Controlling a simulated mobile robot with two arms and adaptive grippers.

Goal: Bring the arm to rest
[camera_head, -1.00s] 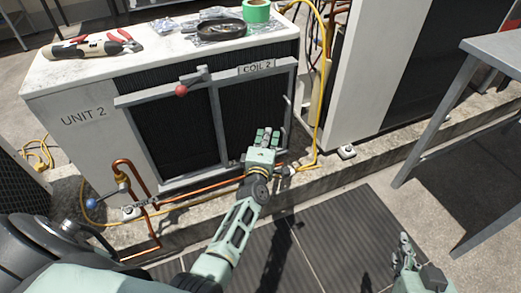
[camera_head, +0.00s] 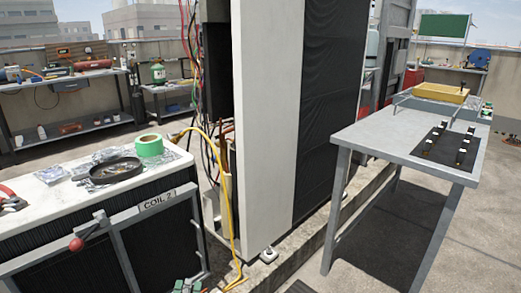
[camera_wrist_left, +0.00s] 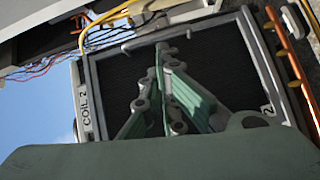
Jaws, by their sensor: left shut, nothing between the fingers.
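My left gripper (camera_head: 188,287) shows only as green fingertips at the bottom edge of the head view, in front of the condenser unit (camera_head: 160,235) labelled COIL 2. In the left wrist view the gripper (camera_wrist_left: 161,62) is shut and empty. Its green fingers are together and point at the dark coil panel (camera_wrist_left: 215,52) in its grey frame. I cannot tell the exact gap between fingertips and panel. My right gripper is out of both views.
The condenser top holds a black pan (camera_head: 116,170), green tape (camera_head: 149,146) and red-handled pliers (camera_head: 10,202). A yellow hose (camera_head: 232,215) hangs beside a tall white cabinet (camera_head: 266,120). A grey table (camera_head: 375,137) with a yellow tray (camera_head: 440,93) stands right. Floor shows beyond it.

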